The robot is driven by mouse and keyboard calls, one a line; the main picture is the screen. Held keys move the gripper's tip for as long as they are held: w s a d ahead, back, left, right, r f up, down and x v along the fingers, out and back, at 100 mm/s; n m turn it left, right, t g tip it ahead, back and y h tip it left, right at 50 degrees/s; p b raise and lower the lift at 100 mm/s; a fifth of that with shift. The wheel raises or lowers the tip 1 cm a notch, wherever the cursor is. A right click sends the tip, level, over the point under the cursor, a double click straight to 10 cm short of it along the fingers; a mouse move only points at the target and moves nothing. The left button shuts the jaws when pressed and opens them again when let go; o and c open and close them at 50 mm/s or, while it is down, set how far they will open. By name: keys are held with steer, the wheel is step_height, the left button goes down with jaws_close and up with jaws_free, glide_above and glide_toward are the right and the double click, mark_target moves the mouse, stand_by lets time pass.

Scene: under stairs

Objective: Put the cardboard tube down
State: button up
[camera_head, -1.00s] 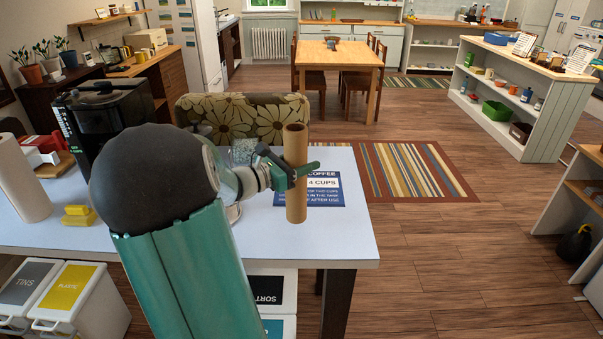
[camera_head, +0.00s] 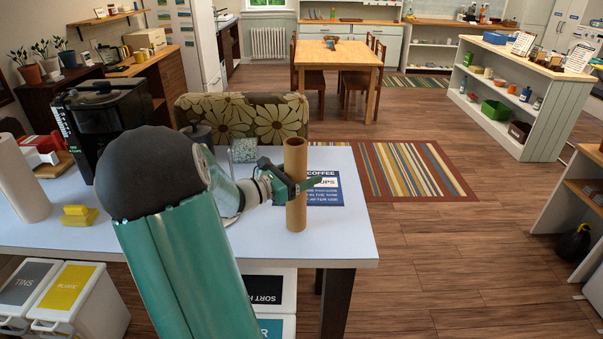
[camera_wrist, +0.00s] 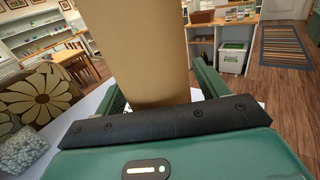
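The brown cardboard tube (camera_head: 296,205) is upright over the right part of the pale table (camera_head: 345,240), in front of the blue coffee sign (camera_head: 328,190). My gripper (camera_head: 297,187) is around the tube at about mid-height, coming from the left. In the wrist view the tube (camera_wrist: 155,50) stands between the two green fingers of my gripper (camera_wrist: 160,92), and its lower end is hidden behind the palm. The tube's bottom is at or very near the tabletop; I cannot tell whether it touches.
A black coffee machine (camera_head: 105,115), a white paper roll (camera_head: 20,180) and a yellow block (camera_head: 77,214) are on the table's left. A flowered chair (camera_head: 245,118) is behind it. Bare tabletop lies around the tube, with the table's front and right edges close.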

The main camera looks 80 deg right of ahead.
steer(key=shift+r, duration=0.1)
steer(key=shift+w+a, duration=0.1)
steer(key=shift+w, duration=0.05)
steer(key=v, duration=1.1)
steer(key=shift+w+a, duration=0.25)
